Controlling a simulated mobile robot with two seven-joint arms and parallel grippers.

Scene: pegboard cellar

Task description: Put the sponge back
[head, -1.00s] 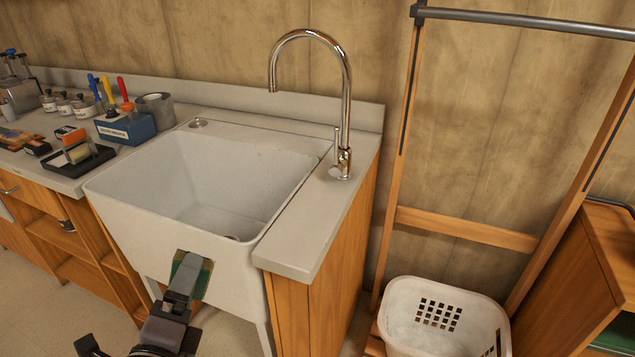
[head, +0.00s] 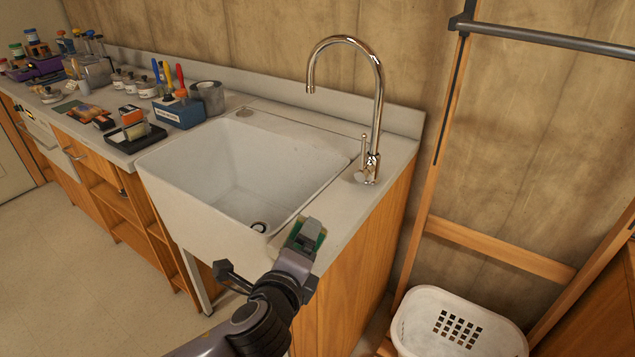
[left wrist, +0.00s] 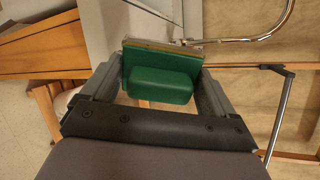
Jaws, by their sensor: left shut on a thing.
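My left gripper (head: 306,234) is shut on the sponge (left wrist: 160,84), a green piece with a thin tan layer along its far edge. The left wrist view shows the sponge between both fingers. In the head view the sponge is small and partly covered by the gripper, in front of the sink's right front corner. A white utility sink (head: 200,222) stands left of it. On the counter left of the sink is a black tray (head: 153,139) with small blocks on it. My right gripper is not in view.
A chrome faucet (head: 375,110) rises at the sink's right rear. A blue holder (head: 180,115) with tools stands beside the tray, with jars and other items farther left. A white basket (head: 410,318) and wooden rack (head: 500,247) stand at right. The sink basin looks empty.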

